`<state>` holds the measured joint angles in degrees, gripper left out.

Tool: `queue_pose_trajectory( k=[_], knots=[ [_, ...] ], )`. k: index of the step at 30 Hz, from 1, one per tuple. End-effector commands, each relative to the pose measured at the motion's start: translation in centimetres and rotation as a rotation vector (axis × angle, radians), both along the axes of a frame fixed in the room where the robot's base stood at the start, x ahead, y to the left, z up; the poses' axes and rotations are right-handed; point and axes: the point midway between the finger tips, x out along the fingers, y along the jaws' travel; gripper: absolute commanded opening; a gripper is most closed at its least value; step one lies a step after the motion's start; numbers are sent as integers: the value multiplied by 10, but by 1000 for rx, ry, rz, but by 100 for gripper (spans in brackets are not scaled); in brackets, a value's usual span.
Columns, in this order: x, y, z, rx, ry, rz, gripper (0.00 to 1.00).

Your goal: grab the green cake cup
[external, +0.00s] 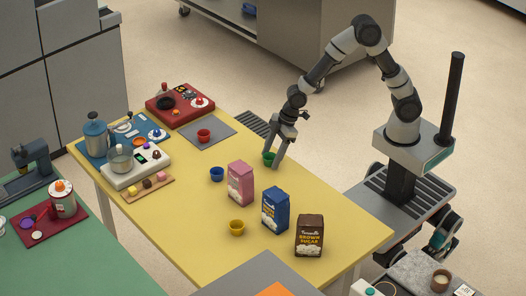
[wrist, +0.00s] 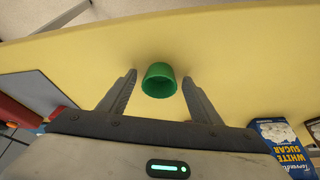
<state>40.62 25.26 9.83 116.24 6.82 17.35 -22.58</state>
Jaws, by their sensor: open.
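The green cake cup (external: 268,159) stands on the yellow table (external: 190,215) near its far edge. My gripper (external: 274,160) is open and low over the table, right at the cup. In the wrist view the green cup (wrist: 159,80) lies between the two open fingers of my gripper (wrist: 159,80), near the level of their tips. A gap shows between the cup and each finger, so it is not held. One finger partly covers the cup in the external view.
Pink (external: 240,183), blue (external: 275,209) and brown (external: 309,235) sugar packages stand in a row nearby. A blue cup (external: 217,174), a yellow cup (external: 237,228) and a red cup (external: 204,135) on a grey mat (external: 222,127) are around.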

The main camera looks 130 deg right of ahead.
Motion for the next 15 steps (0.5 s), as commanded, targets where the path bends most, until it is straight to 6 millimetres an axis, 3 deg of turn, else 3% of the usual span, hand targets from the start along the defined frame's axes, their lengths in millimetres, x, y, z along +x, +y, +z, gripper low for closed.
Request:
queue_pose_trajectory(
  k=[6,13,15],
  knots=[
    [1,0,-1,0,-1,0,58],
    [1,0,0,0,-1,0,21],
    [1,0,0,0,-1,0,19]
  ],
)
